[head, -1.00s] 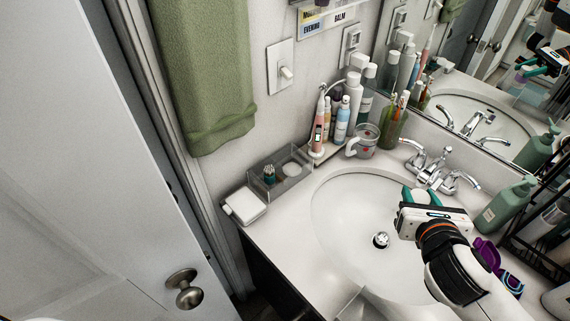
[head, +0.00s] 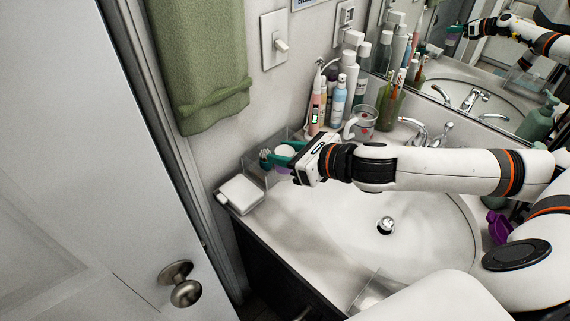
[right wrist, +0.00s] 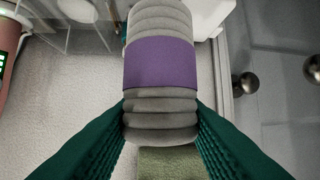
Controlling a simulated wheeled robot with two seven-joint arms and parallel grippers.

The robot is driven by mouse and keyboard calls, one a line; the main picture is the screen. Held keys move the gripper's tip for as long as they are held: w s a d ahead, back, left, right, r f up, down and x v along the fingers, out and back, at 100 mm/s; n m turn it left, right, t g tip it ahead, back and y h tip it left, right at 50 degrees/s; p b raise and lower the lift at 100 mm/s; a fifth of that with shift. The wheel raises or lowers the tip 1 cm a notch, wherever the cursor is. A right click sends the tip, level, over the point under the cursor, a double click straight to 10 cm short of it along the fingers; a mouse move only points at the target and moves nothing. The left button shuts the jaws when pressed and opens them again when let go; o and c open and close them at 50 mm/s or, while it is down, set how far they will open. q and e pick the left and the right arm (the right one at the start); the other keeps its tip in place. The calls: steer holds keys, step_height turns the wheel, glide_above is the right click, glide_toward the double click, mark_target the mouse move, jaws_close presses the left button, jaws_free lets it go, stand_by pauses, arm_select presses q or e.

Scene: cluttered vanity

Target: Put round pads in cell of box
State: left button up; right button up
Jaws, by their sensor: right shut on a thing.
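My right gripper (head: 277,158) has its teal fingers shut on a stack of round pads. In the right wrist view the pads (right wrist: 160,103) are a grey ribbed roll with a purple band, pinched between the fingers (right wrist: 160,125). In the head view a white round top (head: 287,152) and a bit of purple show at the fingers. The clear box (head: 253,172) stands on the counter's back left corner, right by the gripper and partly hidden behind it. I cannot tell whether the pads are above a cell or inside one. My left gripper is not in view.
A white square container (head: 240,194) stands just left of the box. Bottles (head: 338,103), an electric toothbrush (head: 316,110) and a mug (head: 364,122) stand behind. The sink (head: 420,225) lies to the right. The counter in front of the box is clear.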

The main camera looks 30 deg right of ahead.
steer(key=shift+s+d+f+n+g+y+b, duration=0.25)
steer(key=shift+s+d+f+n+y+b, duration=0.25)
steer(key=shift+s+d+b, duration=2.2)
steer(key=shift+s+d+f+n+g+y+b, duration=0.35)
steer(key=shift+d+b, duration=1.2)
steer(key=shift+d, duration=2.8)
steer(key=w+a+p, duration=0.3)
steer(key=w+p, duration=0.6)
steer(key=w+a+p, duration=0.3)
steer(key=w+p, duration=0.7)
steer(key=f, duration=0.3)
steer(key=f+b, duration=0.1)
steer(key=f, duration=0.1)
steer(key=shift+s+a+f, duration=0.15)
steer(key=shift+s+f, duration=0.05)
steer(key=shift+f, duration=0.2)
steer(key=shift+w+f+p, duration=0.25)
steer(key=shift+f+p, duration=0.1)
steer(key=shift+f, duration=0.35)
steer(key=shift+f, duration=0.1)
